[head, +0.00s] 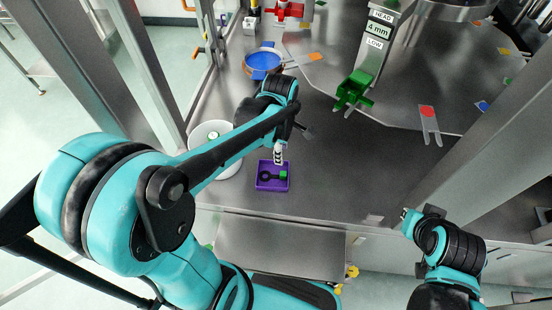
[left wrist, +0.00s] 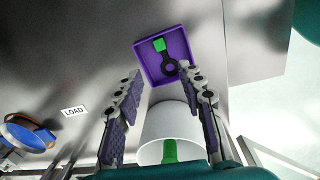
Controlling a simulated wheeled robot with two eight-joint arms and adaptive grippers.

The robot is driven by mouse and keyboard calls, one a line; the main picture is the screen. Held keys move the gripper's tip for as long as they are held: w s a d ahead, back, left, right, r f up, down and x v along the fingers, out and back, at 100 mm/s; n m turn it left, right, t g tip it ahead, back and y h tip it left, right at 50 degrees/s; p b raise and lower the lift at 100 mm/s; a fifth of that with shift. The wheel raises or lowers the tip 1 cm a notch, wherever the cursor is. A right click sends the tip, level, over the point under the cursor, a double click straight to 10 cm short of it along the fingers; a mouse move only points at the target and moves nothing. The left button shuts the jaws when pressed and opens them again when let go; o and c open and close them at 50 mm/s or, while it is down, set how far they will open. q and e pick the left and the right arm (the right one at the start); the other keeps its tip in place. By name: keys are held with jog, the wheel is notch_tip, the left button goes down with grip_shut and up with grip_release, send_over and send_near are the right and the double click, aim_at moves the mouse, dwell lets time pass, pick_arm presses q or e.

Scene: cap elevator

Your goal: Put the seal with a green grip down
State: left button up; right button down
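The seal, a black ring with a green grip (head: 283,175), lies in a small purple tray (head: 259,187) on the steel counter. In the left wrist view the seal's green grip (left wrist: 159,45) and the tray (left wrist: 180,80) show beyond my fingertips. My left gripper (head: 279,154) is just above the tray's far side. In the left wrist view its two padded fingers (left wrist: 160,82) stand apart with nothing held between them. My right gripper (head: 408,215) is at the counter's front edge, far from the tray; its fingers are too small to read.
A white round container (head: 231,167) stands left of the tray, partly behind my left arm. A blue round dish (head: 263,61) is at the back left. A green fixture (head: 354,91) sits on the machine column. The counter (head: 345,180) right of the tray is clear.

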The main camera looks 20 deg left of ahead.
pick_arm(q)
jog(key=s+r+m+t, duration=0.3)
jog(key=s+m, duration=0.1)
jog(key=m, duration=0.6)
jog(key=s+r+m+t, duration=0.3)
jog(key=s+m, duration=0.2)
jog(key=m, duration=0.5)
jog(key=shift+d+t, duration=0.3)
jog(key=shift+d, duration=0.15)
jog(key=shift+f, duration=0.1)
